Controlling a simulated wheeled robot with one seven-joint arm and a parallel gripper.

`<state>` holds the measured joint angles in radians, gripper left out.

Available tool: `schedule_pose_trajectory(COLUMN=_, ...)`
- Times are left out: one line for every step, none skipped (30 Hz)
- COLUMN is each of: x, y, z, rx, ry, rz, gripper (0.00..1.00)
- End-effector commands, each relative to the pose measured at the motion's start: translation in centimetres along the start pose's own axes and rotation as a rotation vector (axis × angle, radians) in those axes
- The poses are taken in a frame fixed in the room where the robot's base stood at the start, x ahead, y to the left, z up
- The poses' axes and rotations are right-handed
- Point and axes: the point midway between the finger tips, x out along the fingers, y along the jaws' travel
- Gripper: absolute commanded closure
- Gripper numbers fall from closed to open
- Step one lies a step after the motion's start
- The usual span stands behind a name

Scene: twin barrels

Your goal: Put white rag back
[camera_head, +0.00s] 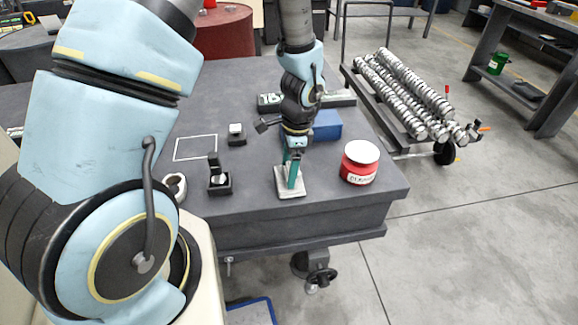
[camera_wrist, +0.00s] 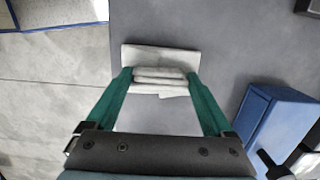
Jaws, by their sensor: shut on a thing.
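The white rag (camera_head: 285,189) is a folded, pale cloth near the front edge of the dark grey table (camera_head: 255,205). My gripper (camera_head: 292,172) points down over it with its teal fingers. In the wrist view the rag (camera_wrist: 160,54) lies between and beyond the fingertips, with layered folds between them. My gripper (camera_wrist: 161,80) is shut on the rag. I cannot tell whether the rag still touches the tabletop. A white square outline (camera_head: 195,147) is marked on the table to the left, with nothing inside it.
A red can with a white lid (camera_head: 360,163) stands right of my gripper. A blue box (camera_head: 327,125) is behind it and also shows in the wrist view (camera_wrist: 283,125). A small black holder (camera_head: 219,183) and a white roll (camera_head: 174,187) stand to the left.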

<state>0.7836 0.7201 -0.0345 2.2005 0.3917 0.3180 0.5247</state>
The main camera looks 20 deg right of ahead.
Motion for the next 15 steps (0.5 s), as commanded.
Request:
schedule_pose_trajectory(x=-0.02, y=-0.01, z=0.0, rx=0.0, ry=0.0, rz=0.0, gripper=0.84)
schedule_pose_trajectory(x=-0.02, y=-0.01, z=0.0, rx=0.0, ry=0.0, rz=0.0, gripper=0.84)
schedule_pose_trajectory(x=0.01, y=-0.01, z=0.0, rx=0.0, ry=0.0, rz=0.0, gripper=0.84)
schedule_pose_trajectory(x=0.08, y=0.0, z=-0.01, rx=0.0, ry=0.0, rz=0.0, gripper=0.84)
schedule_pose_trajectory(x=0.19, y=0.0, z=-0.02, rx=0.0, ry=0.0, rz=0.0, gripper=0.84)
schedule_pose_trajectory(x=0.34, y=0.0, z=-0.04, rx=0.0, ry=0.0, rz=0.0, gripper=0.84)
schedule_pose_trajectory(x=0.43, y=0.0, z=-0.06, rx=0.0, ry=0.0, rz=0.0, gripper=0.84)
schedule_pose_trajectory(x=0.3, y=0.0, z=-0.04, rx=0.0, ry=0.0, rz=0.0, gripper=0.1)
schedule_pose_trajectory(x=0.27, y=0.0, z=-0.04, rx=0.0, ry=0.0, rz=0.0, gripper=0.06)
schedule_pose_trajectory(x=0.27, y=0.0, z=-0.04, rx=0.0, ry=0.0, rz=0.0, gripper=0.02)
schedule_pose_trajectory(x=0.27, y=0.0, z=-0.03, rx=0.0, ry=0.0, rz=0.0, gripper=0.0)
schedule_pose_trajectory(x=0.26, y=0.0, z=-0.03, rx=0.0, ry=0.0, rz=0.0, gripper=0.0)
schedule_pose_trajectory(x=0.26, y=0.0, z=-0.03, rx=0.0, ry=0.0, rz=0.0, gripper=0.0)
schedule_pose_trajectory(x=0.26, y=0.0, z=-0.03, rx=0.0, ry=0.0, rz=0.0, gripper=0.0)
schedule_pose_trajectory(x=0.26, y=0.0, z=-0.03, rx=0.0, ry=0.0, rz=0.0, gripper=0.0)
